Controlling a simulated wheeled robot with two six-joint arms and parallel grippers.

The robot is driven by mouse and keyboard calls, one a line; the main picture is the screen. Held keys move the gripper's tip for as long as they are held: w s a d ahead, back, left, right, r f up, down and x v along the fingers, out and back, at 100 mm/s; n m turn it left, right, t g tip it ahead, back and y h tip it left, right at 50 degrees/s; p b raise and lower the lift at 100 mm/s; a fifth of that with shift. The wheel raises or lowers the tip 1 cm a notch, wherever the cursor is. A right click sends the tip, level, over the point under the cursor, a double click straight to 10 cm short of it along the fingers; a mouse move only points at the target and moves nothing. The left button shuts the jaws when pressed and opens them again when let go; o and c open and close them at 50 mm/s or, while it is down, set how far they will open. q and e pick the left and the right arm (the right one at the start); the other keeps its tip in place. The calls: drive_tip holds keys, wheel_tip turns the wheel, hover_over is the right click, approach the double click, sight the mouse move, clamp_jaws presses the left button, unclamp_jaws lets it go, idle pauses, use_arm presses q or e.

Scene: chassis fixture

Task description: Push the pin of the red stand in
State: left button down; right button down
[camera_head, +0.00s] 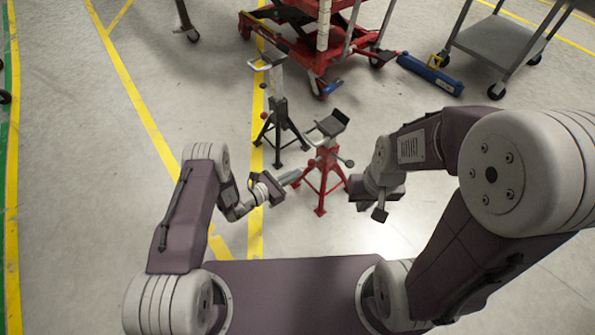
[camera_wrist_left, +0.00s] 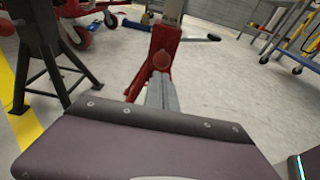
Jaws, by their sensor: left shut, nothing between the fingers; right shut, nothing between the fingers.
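The red stand (camera_head: 324,166) stands upright on its splayed legs in front of me, with a dark saddle on top. It also shows in the left wrist view (camera_wrist_left: 165,42). A round dull-red knob (camera_wrist_left: 162,61), apparently the pin's end, faces my left gripper there. My left gripper (camera_head: 297,175) is shut and empty at the stand's left side. Its fingers (camera_wrist_left: 161,82) point at the knob, just in front of it; I cannot tell whether they touch. My right gripper (camera_head: 380,213) is shut and empty, to the right of the stand and apart from it.
A black stand (camera_head: 279,125) stands just behind and left of the red one. A red wheeled lift (camera_head: 300,35), a blue bottle jack-like tool (camera_head: 430,74) and a grey cart (camera_head: 500,45) are farther back.

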use_arm(q)
drive_tip(key=p+v, duration=0.4)
drive_tip(key=v, duration=0.4)
